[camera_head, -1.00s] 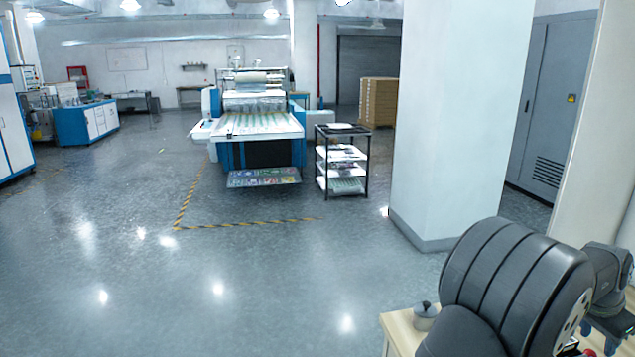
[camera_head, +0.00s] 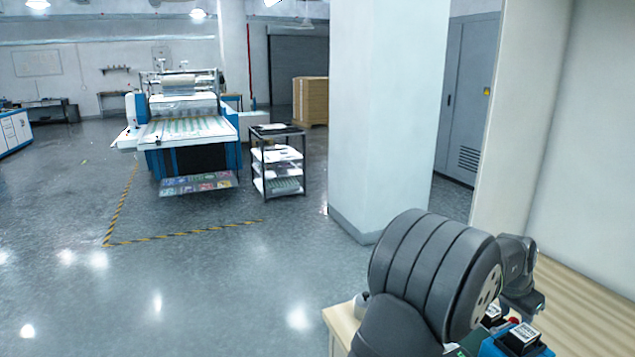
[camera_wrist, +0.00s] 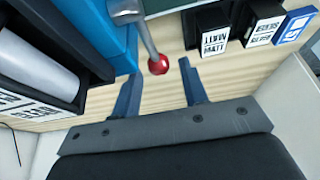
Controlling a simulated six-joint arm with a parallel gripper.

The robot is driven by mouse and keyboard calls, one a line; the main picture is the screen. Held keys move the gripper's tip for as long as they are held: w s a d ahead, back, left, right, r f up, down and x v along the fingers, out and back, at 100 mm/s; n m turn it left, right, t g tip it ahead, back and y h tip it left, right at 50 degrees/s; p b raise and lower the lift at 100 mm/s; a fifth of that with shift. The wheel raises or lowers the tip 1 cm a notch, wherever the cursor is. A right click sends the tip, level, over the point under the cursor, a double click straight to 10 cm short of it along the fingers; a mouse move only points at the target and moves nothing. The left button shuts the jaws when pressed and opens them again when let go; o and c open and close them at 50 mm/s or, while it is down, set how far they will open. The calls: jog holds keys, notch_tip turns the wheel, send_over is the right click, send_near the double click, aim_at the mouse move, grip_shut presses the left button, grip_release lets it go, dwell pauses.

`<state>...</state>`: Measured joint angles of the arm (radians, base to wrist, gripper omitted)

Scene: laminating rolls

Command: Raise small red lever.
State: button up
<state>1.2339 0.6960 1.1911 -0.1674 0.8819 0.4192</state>
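The small red lever shows in the wrist view as a red ball knob (camera_wrist: 158,64) on a grey metal shaft (camera_wrist: 146,38) that rises to a round fitting at the top edge. My gripper (camera_wrist: 160,75) is open, with its two dark blue fingers apart. The knob appears between the fingertips in the picture; whether it is level with them in depth I cannot tell, and no finger visibly touches it. In the camera_head view a small red spot (camera_head: 514,320) shows below my wrist, partly hidden by my arm. My fingertips are not clear there.
In the wrist view, a blue body (camera_wrist: 108,40) and a dark holder with a white roll (camera_wrist: 35,65) stand at left. Labelled blocks (camera_wrist: 212,40) stand at upper right on a light wooden bench (camera_wrist: 165,100). A white pillar (camera_head: 385,120) stands behind my arm.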

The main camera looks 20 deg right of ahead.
aim_at(514, 319)
jog(key=shift+f, duration=1.05)
jog(key=c, duration=0.6)
jog(key=shift+r, duration=2.45)
jog(key=o, duration=0.6)
jog(key=shift+r, duration=0.1)
jog(key=shift+r, duration=2.9)
jog(key=shift+f, duration=3.5)
